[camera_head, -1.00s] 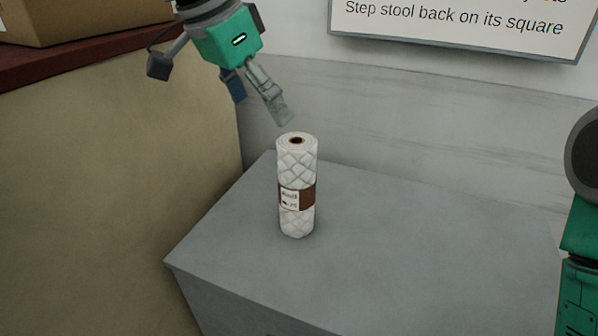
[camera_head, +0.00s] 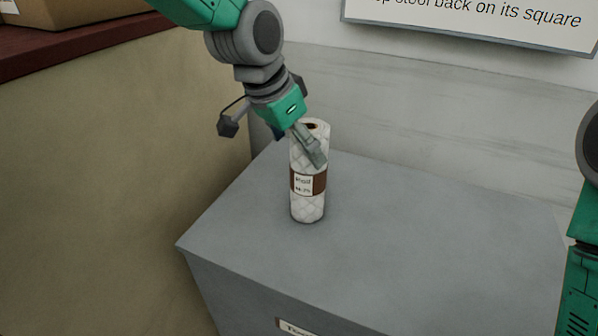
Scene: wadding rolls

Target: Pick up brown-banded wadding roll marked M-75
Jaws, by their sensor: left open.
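The wadding roll (camera_head: 308,207) stands upright on the grey box top. It is white and quilted, with a brown band and a pale label; the label's small print is too blurred to read surely. My left gripper (camera_head: 300,155) is open at the upper part of the roll. One grey finger crosses in front of the roll, above the band. The other finger is mostly hidden behind the gripper body and roll. I cannot tell whether either finger touches the roll. My right gripper is out of view; only green and dark parts of my right arm show at the right edge.
The grey box (camera_head: 420,240) has a clear top around the roll and a label low on its front. A tan-sided unit with a dark red top (camera_head: 75,45) stands at left, carrying a cardboard box (camera_head: 70,12). A sign (camera_head: 480,22) hangs on the pale wall.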

